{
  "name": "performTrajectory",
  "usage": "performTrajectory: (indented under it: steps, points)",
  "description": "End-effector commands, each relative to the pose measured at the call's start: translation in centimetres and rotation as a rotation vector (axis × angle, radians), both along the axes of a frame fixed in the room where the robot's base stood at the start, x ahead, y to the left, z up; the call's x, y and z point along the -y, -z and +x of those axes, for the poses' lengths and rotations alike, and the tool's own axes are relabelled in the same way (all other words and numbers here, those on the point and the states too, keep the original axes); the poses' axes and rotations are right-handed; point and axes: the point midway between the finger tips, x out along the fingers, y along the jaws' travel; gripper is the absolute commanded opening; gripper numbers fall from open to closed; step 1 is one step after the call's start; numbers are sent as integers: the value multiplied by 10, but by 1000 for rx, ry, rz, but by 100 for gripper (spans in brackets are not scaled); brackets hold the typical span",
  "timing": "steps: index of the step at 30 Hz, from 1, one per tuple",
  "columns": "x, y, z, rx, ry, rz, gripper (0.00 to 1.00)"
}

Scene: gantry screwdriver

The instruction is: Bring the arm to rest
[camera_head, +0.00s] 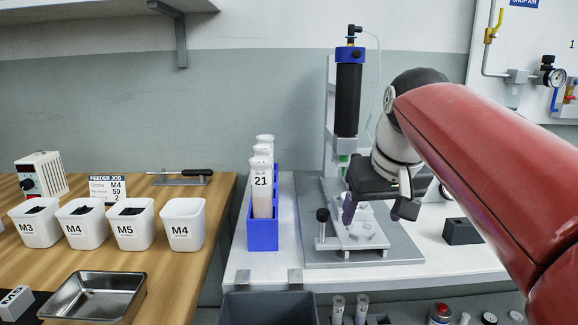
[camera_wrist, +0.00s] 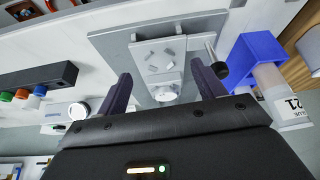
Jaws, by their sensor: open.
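My gripper (camera_head: 376,208) is open and empty. It hangs over the grey base plate (camera_head: 320,258) of the gantry screwdriver, with my red arm reaching in from the right. In the wrist view the two dark fingers of my gripper (camera_wrist: 160,88) stand wide apart, with the light fixture plate (camera_wrist: 160,62) and its several small pieces showing between and beyond them. The black and blue screwdriver (camera_head: 348,95) stands upright on its column, just behind my gripper. Part of the fixture is hidden behind my gripper in the head view.
A blue rack (camera_head: 263,236) with labelled bottles (camera_head: 263,188) stands just left of the base plate. A black block (camera_head: 461,231) lies to the right. White screw bins (camera_head: 130,222) and a metal tray (camera_head: 92,297) are on the wooden table. A grey bin (camera_head: 268,308) sits in front.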

Motion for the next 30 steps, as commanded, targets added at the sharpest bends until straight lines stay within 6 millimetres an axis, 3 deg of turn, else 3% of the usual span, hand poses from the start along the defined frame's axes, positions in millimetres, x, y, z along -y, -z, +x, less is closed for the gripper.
performTrajectory:
  steps: [1, 9, 15, 20, 30]
  points:
    - [-1, 13, -20, 5, 9, -1, 69]
    - [-2, 110, -109, 42, 61, 3, 69]
    - [-2, 165, -148, 59, 80, 5, 69]
    - [-1, 180, -157, 62, 85, 6, 69]
    - [-1, 180, -157, 60, 85, 6, 69]
